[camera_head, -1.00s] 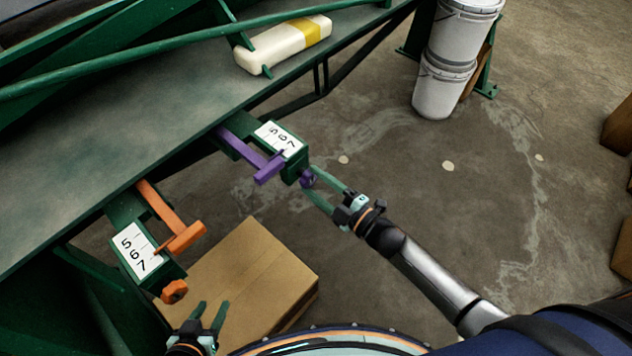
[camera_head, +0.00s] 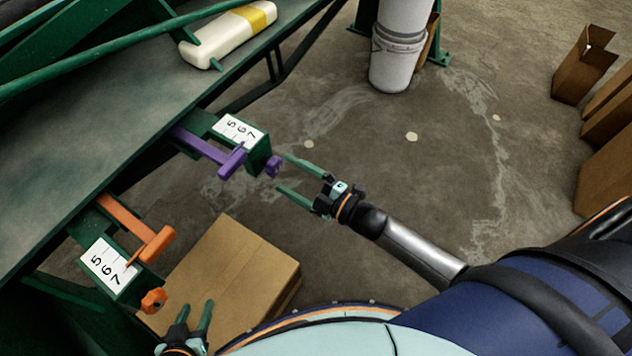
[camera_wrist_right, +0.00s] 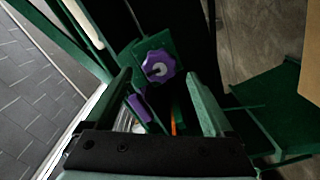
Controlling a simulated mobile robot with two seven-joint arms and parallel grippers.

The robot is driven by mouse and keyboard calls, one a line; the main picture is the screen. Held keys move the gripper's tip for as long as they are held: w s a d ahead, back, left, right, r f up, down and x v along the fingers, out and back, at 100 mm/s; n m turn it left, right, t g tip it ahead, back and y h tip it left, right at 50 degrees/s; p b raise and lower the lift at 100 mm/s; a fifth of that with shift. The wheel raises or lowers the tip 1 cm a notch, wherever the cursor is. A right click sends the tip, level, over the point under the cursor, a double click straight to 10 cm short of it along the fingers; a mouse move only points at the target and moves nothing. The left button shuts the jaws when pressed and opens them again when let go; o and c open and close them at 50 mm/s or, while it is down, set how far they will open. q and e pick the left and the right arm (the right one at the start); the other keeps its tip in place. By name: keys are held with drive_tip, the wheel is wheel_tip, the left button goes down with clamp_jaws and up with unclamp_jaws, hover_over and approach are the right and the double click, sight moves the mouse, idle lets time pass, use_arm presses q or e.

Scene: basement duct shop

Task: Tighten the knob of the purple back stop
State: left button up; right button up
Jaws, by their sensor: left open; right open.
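The purple back stop (camera_head: 215,151) is a purple bar in a green bracket with a white 5-6-7 scale (camera_head: 240,130) at the bench edge. Its purple knob (camera_head: 273,167) is on the bracket's outer end. In the right wrist view the lobed purple knob (camera_wrist_right: 155,65) faces the camera, near the line between the fingertips. My right gripper (camera_head: 282,172) is open, its fingertips just short of the knob in the head view, with nothing held. My left gripper (camera_head: 197,304) is open and empty at the bottom, in front of the cardboard box.
An orange back stop (camera_head: 140,235) with an orange knob (camera_head: 153,300) is at lower left, near my left gripper. A cardboard box (camera_head: 235,270) stands below the bench. White buckets (camera_head: 395,62) stand at the back.

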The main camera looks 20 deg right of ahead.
use_arm(q)
drive_tip(key=shift+f, duration=0.1)
use_arm(e)
drive_tip(key=v, duration=0.9)
drive_tip(key=shift+s+d, duration=0.2)
drive_tip(key=shift+s, duration=0.15)
